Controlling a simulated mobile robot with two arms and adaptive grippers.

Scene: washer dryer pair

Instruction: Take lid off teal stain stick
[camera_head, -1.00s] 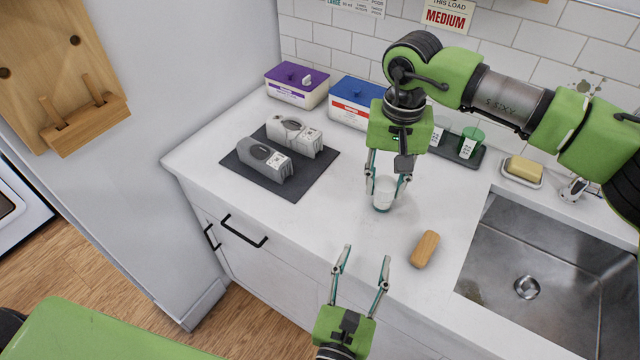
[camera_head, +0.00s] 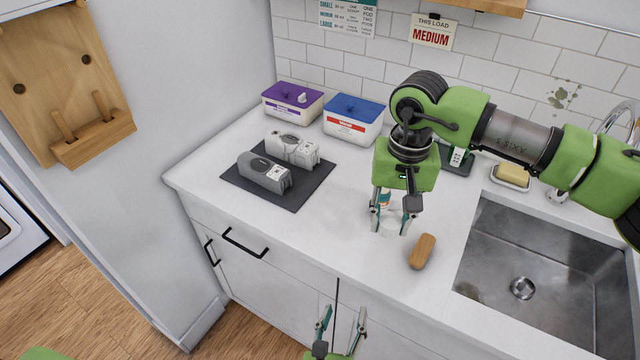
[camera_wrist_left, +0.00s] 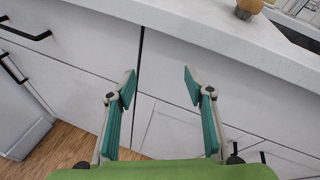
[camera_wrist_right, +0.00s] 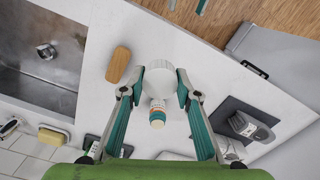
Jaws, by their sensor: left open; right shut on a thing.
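My right gripper (camera_head: 391,228) is shut on a white, cylindrical lid (camera_wrist_right: 163,84), low over the counter. In the head view the pale lid is hard to make out against the counter. A small stain stick (camera_wrist_right: 157,113) with a white, orange and teal label shows just behind the lid, on the wall side. Its pale, rounded end is bare. In the head view the stick (camera_head: 385,198) is partly hidden by the right gripper. My left gripper (camera_head: 343,318) is open and empty in front of the cabinet doors, below the counter edge; it also shows in the left wrist view (camera_wrist_left: 160,86).
A wooden-backed brush (camera_head: 422,251) lies right of the right gripper, before the sink (camera_head: 530,270). Two grey devices rest on a dark mat (camera_head: 310,187). Purple-lidded (camera_head: 292,101) and blue-lidded (camera_head: 352,119) boxes stand at the wall. The front-left counter is clear.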

